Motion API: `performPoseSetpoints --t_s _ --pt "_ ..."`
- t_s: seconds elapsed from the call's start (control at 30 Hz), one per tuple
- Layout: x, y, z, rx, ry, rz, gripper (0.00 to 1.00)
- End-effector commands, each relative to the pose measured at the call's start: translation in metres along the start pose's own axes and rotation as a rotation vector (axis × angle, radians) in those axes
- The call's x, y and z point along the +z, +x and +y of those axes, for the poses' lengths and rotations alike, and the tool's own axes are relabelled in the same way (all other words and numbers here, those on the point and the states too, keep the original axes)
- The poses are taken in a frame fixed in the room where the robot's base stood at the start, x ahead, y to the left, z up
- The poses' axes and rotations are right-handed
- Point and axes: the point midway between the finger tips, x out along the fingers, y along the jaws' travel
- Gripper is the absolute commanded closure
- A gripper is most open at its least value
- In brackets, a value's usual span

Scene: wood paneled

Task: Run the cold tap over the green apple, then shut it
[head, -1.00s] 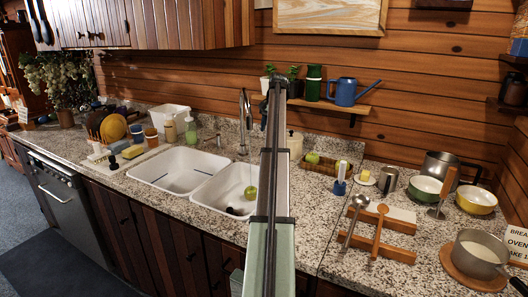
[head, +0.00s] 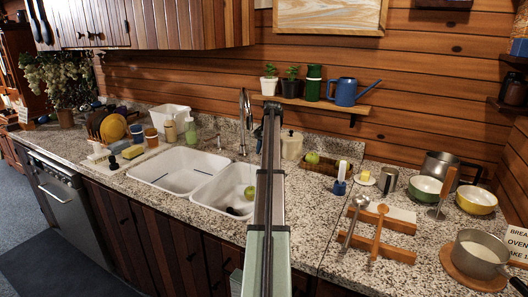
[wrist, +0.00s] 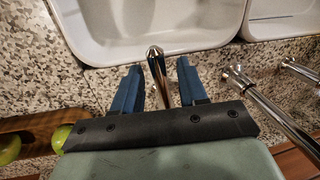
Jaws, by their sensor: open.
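A green apple (head: 250,192) lies in the right basin (head: 225,190) of the white double sink, beside a dark round item. The tall chrome spout (head: 243,108) stands behind the sink; I see no water stream. In the wrist view, a chrome tap lever (wrist: 156,66) shows between the blue fingers of my gripper (wrist: 155,85). The fingers are open, with a gap on both sides of the lever. The spout's chrome pipe (wrist: 268,112) is right of the gripper there. In the head view, my arm hides the gripper's tips and this lever.
Another chrome lever (wrist: 300,70) is at the wrist view's right. A wooden basket (head: 322,168) with green apples stands right of the sink. A soap bottle (head: 191,131) and a white tub (head: 172,117) are behind the sink. A shelf (head: 320,106) with pots hangs above.

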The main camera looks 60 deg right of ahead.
Motion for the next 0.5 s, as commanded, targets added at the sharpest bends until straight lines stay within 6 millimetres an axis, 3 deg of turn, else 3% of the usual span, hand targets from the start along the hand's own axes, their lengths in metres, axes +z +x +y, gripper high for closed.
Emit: performPoseSetpoints --t_s 0.17,0.5 --pt "-0.0001 0.0 0.0 0.0 0.0 0.0 0.58" --pt "-0.0001 -0.0002 0.0001 0.0 0.0 0.0 0.9"
